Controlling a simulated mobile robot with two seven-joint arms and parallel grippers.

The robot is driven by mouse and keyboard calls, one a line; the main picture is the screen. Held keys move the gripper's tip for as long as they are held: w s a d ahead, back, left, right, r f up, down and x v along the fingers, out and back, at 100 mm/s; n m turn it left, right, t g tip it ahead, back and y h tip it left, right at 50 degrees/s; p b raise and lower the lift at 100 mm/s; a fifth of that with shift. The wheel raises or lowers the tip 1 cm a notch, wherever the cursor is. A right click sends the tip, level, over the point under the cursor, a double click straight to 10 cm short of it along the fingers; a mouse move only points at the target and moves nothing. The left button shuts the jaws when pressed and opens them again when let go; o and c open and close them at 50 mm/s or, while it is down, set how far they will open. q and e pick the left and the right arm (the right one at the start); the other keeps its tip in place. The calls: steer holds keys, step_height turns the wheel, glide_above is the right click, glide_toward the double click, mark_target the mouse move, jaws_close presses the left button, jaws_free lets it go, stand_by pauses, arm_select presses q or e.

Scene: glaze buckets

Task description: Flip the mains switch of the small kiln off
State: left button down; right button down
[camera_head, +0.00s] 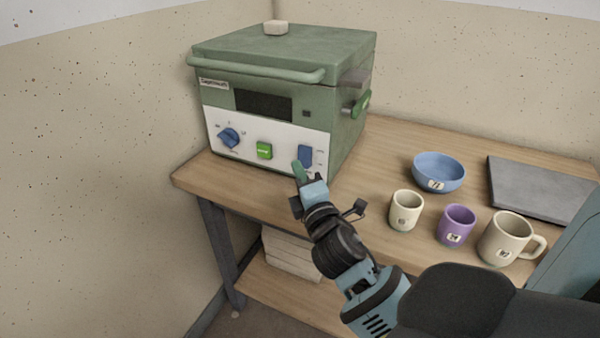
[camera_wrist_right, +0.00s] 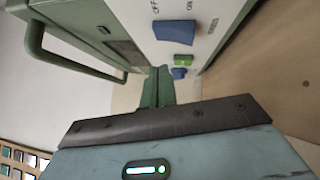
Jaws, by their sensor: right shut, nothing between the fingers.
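The small kiln (camera_head: 345,60) is a green box on the wooden table, with a pale control panel on its front. A blue switch (camera_head: 306,154) sits at the panel's right end; in the right wrist view the switch (camera_wrist_right: 175,32) has OFF and ON lettering beside it. I cannot tell which way it is set. My right gripper (camera_head: 299,170) is shut and empty, its green fingertips just in front of the panel near the switch's lower left. In the wrist view its fingers (camera_wrist_right: 158,85) show close by; contact cannot be told. My left gripper is not in view.
The panel also has a green button (camera_head: 264,150) and a blue knob (camera_head: 229,138). A handle bar (camera_head: 255,69) runs along the lid. A blue bowl (camera_head: 438,172), cream cup (camera_head: 405,210), purple cup (camera_head: 456,224), cream mug (camera_head: 503,240) and grey slab (camera_head: 540,188) stand right.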

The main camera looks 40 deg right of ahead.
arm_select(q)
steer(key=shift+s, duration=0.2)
arm_select(e)
steer(key=r+v, duration=0.1)
steer(key=v, duration=0.9)
steer(key=shift+a+r, duration=0.2)
steer(key=shift+r, duration=0.45)
